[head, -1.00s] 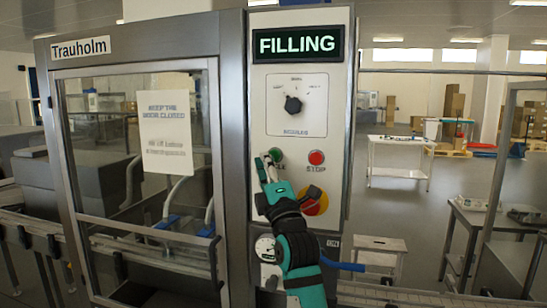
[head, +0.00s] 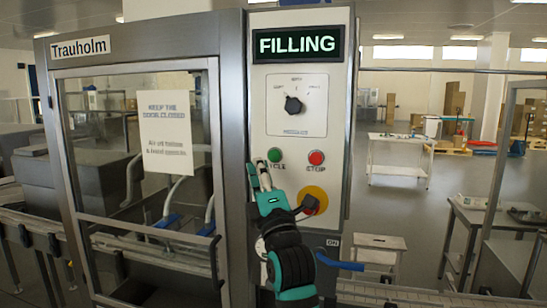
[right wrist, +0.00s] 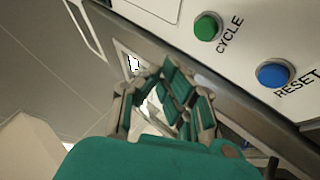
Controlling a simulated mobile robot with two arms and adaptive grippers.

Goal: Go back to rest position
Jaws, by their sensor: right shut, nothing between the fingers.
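My right gripper (head: 257,168) is in front of the control panel (head: 282,205), with its fingers shut and empty. Its fingertips are just left of and below the green CYCLE button (head: 274,155), which shows clear of them. In the right wrist view the gripper (right wrist: 160,95) is beside the panel, apart from the green button (right wrist: 207,27) and a blue RESET button (right wrist: 272,73). The head view does not show the RESET button. My left gripper is not in view.
The red STOP button (head: 316,157), a dial (head: 293,105) and a yellow-ringed emergency stop (head: 313,200) are close by on the panel. The screen (head: 297,44) reads FILLING. A glass door (head: 140,160) is on the left. A white stool (head: 378,243) stands right.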

